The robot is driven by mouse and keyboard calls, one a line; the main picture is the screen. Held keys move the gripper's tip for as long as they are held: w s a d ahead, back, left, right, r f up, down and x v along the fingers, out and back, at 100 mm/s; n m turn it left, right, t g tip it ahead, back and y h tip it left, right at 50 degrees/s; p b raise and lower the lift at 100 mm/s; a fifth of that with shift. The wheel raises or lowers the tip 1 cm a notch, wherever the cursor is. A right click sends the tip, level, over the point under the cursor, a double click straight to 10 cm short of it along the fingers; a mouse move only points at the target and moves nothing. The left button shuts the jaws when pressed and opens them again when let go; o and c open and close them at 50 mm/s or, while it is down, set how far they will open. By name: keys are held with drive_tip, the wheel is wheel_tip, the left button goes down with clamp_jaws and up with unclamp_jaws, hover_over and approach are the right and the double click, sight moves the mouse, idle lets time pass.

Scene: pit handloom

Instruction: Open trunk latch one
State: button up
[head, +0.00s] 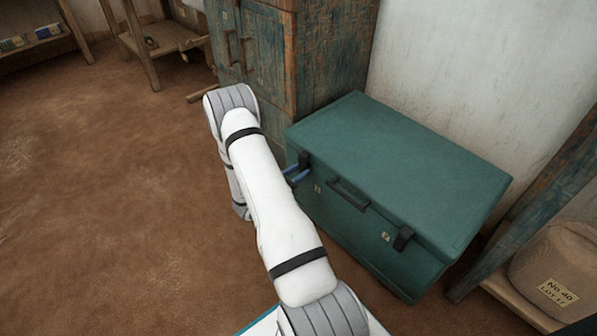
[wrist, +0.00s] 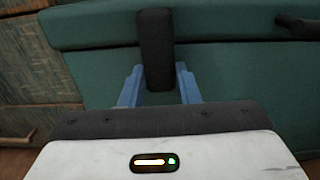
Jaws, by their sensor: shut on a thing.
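A teal trunk (head: 410,160) with its lid down stands against the wall. Its left black latch (head: 304,159) lies over the seam between lid and front. In the wrist view this latch (wrist: 155,48) is a dark upright bar, with its lower end between the blue fingers of my gripper (wrist: 158,85). My gripper (head: 297,176) is shut on this latch, a finger on each side. The right black latch (head: 403,238) hangs upright on the trunk front. My arm hides part of the trunk's left front in the head view.
A black handle (head: 348,195) sits between the latches, and small tags mark the front. A worn wooden cabinet (head: 330,50) stands close behind and left of the trunk. A wooden frame with a tan sack (head: 560,265) is at the right. Bare earth floor (head: 110,180) lies open at left.

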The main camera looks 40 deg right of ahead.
drive_tip(key=shift+n, duration=0.3)
drive_tip(key=n+p, duration=0.2)
drive_tip(key=shift+r+n, duration=0.15)
drive_tip(key=shift+n, duration=0.25)
drive_tip(key=n+p, duration=0.3)
drive_tip(key=n, duration=0.2)
drive_tip(key=n+p, duration=0.1)
drive_tip(key=n, duration=0.4)
drive_tip(key=shift+p, duration=0.3)
drive_tip(key=n+p, duration=0.1)
drive_tip(key=n, duration=0.3)
drive_tip(key=shift+f, duration=0.2)
drive_tip(key=shift+n, duration=0.3)
drive_tip(key=o, duration=1)
